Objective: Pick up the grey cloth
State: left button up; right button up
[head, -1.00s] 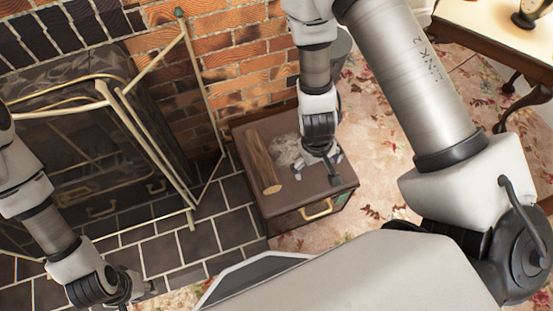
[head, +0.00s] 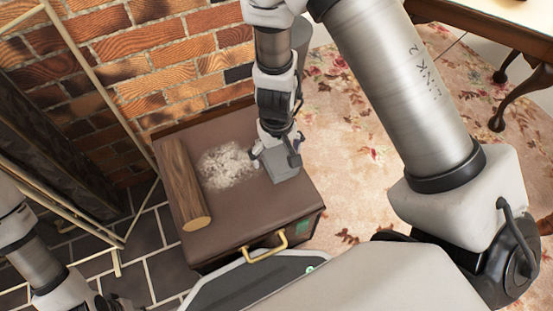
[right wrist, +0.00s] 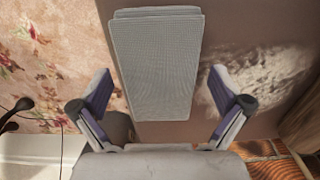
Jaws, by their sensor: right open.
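The grey cloth (head: 285,168) is a folded, flat rectangular piece on the right part of the brown box top (head: 250,212). The right wrist view shows it whole (right wrist: 157,65), with a finely woven surface. My right gripper (head: 272,150) hangs over the cloth from the back side, pointing down, and covers part of it in the head view. In the right wrist view its fingers (right wrist: 159,80) are spread wide to either side of the cloth, with nothing between them held. My left gripper (head: 108,302) is cut off at the bottom left edge, away from the box.
A log (head: 183,185) lies on the box's left side, with a pale ashy patch (head: 228,166) between it and the cloth. A brass handle (head: 266,247) is on the box front. The fireplace screen (head: 95,80) stands left, a brick wall (head: 150,60) behind.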

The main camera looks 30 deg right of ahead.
aim_at(277, 153)
jog(key=c, duration=1.2)
notch_tip(277, 153, up, 10)
jog(key=p, duration=0.8)
